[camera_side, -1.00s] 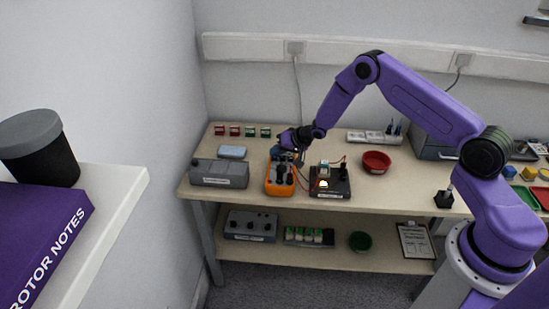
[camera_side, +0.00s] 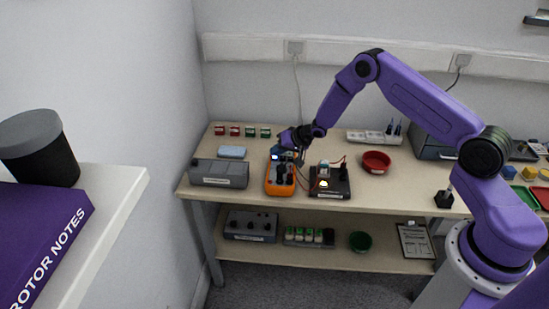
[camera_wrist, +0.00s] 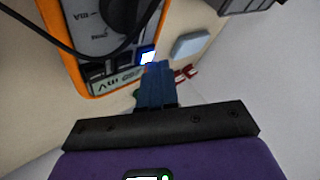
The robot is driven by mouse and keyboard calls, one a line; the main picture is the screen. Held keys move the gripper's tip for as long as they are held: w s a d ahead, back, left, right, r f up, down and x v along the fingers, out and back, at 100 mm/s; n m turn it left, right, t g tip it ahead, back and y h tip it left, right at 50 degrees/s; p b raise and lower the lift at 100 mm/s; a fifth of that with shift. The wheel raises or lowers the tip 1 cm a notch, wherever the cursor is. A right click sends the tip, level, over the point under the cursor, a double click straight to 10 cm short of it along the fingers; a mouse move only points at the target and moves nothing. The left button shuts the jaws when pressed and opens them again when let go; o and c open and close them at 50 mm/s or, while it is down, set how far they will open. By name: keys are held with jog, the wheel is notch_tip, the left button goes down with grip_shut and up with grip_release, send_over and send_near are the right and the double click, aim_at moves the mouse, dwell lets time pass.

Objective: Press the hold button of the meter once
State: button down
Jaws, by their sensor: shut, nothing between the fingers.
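The orange meter (camera_side: 280,188) lies on the bench, with a dark dial and plugged leads on its face. In the wrist view the meter (camera_wrist: 79,62) fills the upper left, with a pale display strip (camera_wrist: 112,84) and a row of dark keys (camera_wrist: 97,69). The key at the row's end (camera_wrist: 148,56) glows white-blue. I cannot read which key is hold. My gripper (camera_side: 291,157) is over the meter's far end, fingers shut and empty. In the wrist view its blue fingertips (camera_wrist: 157,68) appear right beside the lit key; whether they touch is unclear.
A grey box (camera_side: 219,173) stands left of the meter, and a black box with leads (camera_side: 330,182) stands close on its right. A light blue block (camera_side: 232,152) lies behind the grey box. A red bowl (camera_side: 376,162) sits farther right.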

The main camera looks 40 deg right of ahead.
jog(key=shift+r, duration=0.4)
jog(key=shift+r, duration=0.1)
notch_tip(320, 180, up, 5)
jog(key=shift+f, duration=0.1)
dwell(0.5)
dwell(0.4)
